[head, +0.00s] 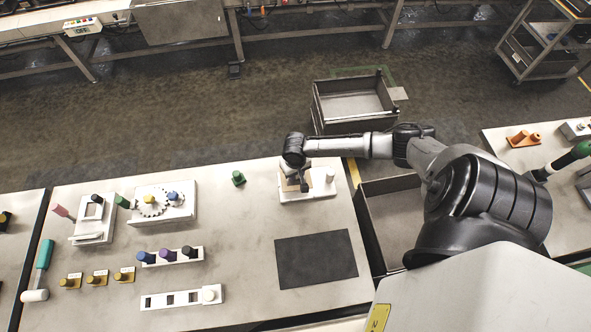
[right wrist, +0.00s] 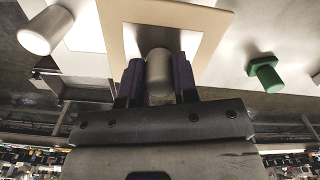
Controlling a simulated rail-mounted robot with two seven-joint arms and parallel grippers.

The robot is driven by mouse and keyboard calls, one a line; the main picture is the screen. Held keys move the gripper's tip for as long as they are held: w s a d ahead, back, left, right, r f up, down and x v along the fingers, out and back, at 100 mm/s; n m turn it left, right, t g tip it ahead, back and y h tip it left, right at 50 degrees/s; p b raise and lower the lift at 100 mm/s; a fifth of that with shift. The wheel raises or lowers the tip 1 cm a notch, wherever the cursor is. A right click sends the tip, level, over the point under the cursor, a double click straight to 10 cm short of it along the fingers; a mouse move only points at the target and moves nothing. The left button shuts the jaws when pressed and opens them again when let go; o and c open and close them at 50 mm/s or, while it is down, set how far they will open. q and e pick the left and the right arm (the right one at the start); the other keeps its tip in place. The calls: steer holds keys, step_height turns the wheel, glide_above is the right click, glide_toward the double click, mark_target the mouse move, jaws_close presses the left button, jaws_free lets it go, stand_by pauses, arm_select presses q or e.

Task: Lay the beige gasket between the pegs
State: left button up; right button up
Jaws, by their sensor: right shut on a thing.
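The beige gasket (right wrist: 113,30) is a flat square frame with a pale opening, seen at the top of the right wrist view. In the head view the gasket (head: 291,185) shows only partly under my right gripper (head: 297,177). A white peg (head: 330,175) stands on the white fixture (head: 308,194), to the gasket's right. My left gripper is out of view.
A green knob (head: 238,178) stands left of the fixture. A dark mat (head: 316,259) lies in front of it. A gear fixture (head: 180,190) and a row of coloured knobs (head: 170,258) stand further left. Grey bins (head: 395,200) lie beyond the table's right edge.

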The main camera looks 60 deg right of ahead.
mark_target(296, 180)
step_height(296, 180, down, 3)
steer(key=shift+f+b, duration=0.2)
steer(key=shift+b, duration=0.45)
steer(key=shift+f, duration=0.65)
steer(key=shift+f+b, duration=0.15)
steer(key=shift+b, duration=0.15)
steer(key=shift+f, duration=0.5)
steer(key=o, duration=1)
